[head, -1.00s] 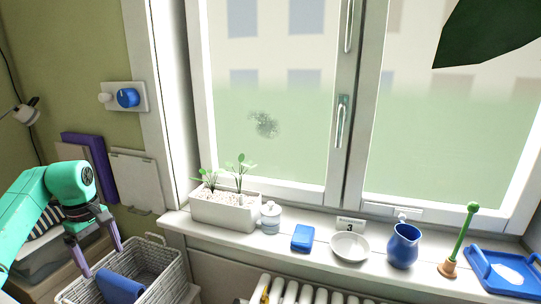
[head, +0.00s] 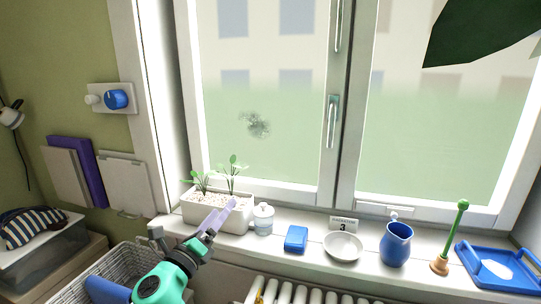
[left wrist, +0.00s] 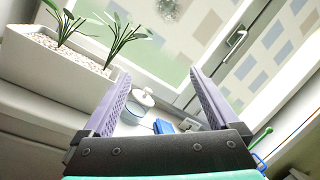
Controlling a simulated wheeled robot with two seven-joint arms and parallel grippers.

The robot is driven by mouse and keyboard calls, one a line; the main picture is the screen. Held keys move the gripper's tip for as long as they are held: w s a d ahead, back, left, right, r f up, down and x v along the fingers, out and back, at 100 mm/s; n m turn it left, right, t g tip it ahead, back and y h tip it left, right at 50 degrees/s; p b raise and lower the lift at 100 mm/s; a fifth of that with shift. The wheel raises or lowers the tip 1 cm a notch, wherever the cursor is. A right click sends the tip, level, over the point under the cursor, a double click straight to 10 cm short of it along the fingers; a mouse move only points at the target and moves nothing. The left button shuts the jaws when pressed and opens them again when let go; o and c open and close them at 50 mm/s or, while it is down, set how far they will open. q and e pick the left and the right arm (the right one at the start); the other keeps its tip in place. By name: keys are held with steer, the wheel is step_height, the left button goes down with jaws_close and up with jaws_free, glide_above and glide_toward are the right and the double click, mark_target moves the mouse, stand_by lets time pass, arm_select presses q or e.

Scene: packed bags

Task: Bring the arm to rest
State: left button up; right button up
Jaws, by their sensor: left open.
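My left gripper (head: 219,215) is in front of the white planter (head: 240,219) at the left end of the window sill, pointing toward the window. In the left wrist view its two lilac fingers (left wrist: 160,100) stand wide apart with nothing held between them. A small lidded jar (left wrist: 139,105) and a blue block (left wrist: 164,126) show beyond the gap. My left arm comes up from the bottom edge in the head view, over the right side of the grey wicker basket (head: 98,272). My right gripper is not in view.
On the sill stand a white bowl (head: 343,247), a blue jug (head: 396,245), a green-handled tool (head: 450,240) and a blue tray (head: 470,276). A blue cloth (head: 106,290) lies in the basket. A radiator (head: 300,292) is below the sill.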

arm_select(q)
steer(key=s+a+f+n+g+y, duration=0.45)
steer(key=s+a+f+n, duration=0.2)
steer(key=f+n, duration=0.45)
steer(key=s+a+f+n+g+y, duration=0.45)
steer(key=s+a+f+n, duration=0.35)
steer(key=n, duration=0.5)
steer(key=s+d+f+n+g+h, duration=0.1)
steer(key=s+d+f+n+g, duration=0.15)
steer(key=s+f, duration=0.4)
steer(key=s+d+f+n+g+h, duration=0.15)
steer(key=s+f+n+g, duration=0.25)
steer(key=s, duration=0.5)
steer(key=s+f+g+p, duration=0.1)
steer(key=s+f, duration=0.1)
steer(key=f, duration=0.9)
steer(key=s+f+g+p, duration=0.1)
steer(key=s+f, duration=0.1)
steer(key=f, duration=0.9)
steer(key=s+a+f+y+p, duration=0.1)
steer(key=s+a+f, duration=0.1)
steer(key=s+f, duration=0.8)
steer(key=s, duration=0.4)
steer(key=shift+s+a+f+m+p, duration=0.25)
steer(key=shift+s+a+m+p, duration=0.05)
steer(key=shift+a+m+p, duration=0.1)
